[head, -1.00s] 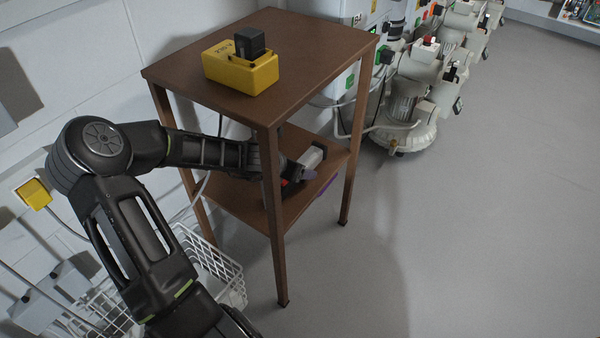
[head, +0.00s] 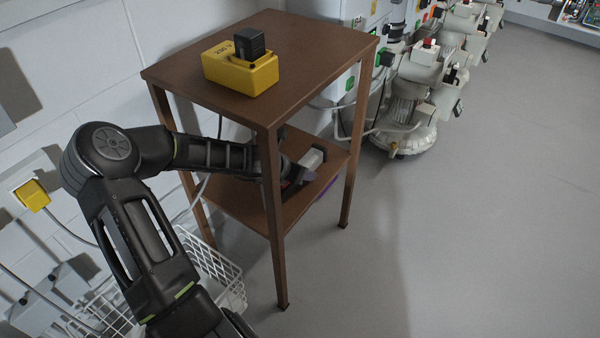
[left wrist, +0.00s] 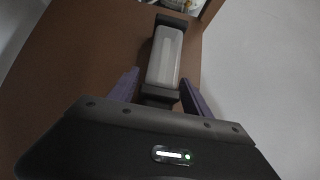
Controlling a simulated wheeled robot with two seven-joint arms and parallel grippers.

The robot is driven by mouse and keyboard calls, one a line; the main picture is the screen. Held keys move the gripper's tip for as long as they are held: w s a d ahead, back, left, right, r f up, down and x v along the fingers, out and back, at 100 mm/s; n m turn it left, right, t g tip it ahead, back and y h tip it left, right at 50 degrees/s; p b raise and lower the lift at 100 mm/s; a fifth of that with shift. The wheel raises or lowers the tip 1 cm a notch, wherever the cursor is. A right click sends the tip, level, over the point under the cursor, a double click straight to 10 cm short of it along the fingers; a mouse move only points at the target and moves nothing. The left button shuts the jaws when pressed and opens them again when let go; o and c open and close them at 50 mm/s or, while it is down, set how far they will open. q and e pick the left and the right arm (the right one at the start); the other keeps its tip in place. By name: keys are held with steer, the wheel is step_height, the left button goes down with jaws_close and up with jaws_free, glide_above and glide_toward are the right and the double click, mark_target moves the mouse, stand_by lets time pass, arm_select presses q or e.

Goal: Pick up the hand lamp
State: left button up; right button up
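The hand lamp (head: 313,158) lies on the lower shelf (head: 240,213) of a brown wooden stand. It has a pale, translucent head with dark ends, and also shows in the left wrist view (left wrist: 165,55). My left gripper (head: 300,180) reaches between the stand's legs at the lamp's near end. In the left wrist view my left gripper (left wrist: 158,88) is open, with one purple finger on each side of the lamp's dark lower part. Gaps show between the fingers and the lamp. The lamp's near end is hidden behind the gripper body. My right gripper is in neither view.
A yellow box (head: 240,75) with a black plug sits on the stand's top (head: 310,50). The front leg (head: 274,220) stands close beside my forearm. A white wire basket (head: 225,275) is at lower left. Grey pump machines (head: 405,110) stand behind; the right floor is clear.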

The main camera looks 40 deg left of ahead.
arm_select(q)
jaws_close()
stand_by(0.4)
steer(key=shift+r, duration=0.1)
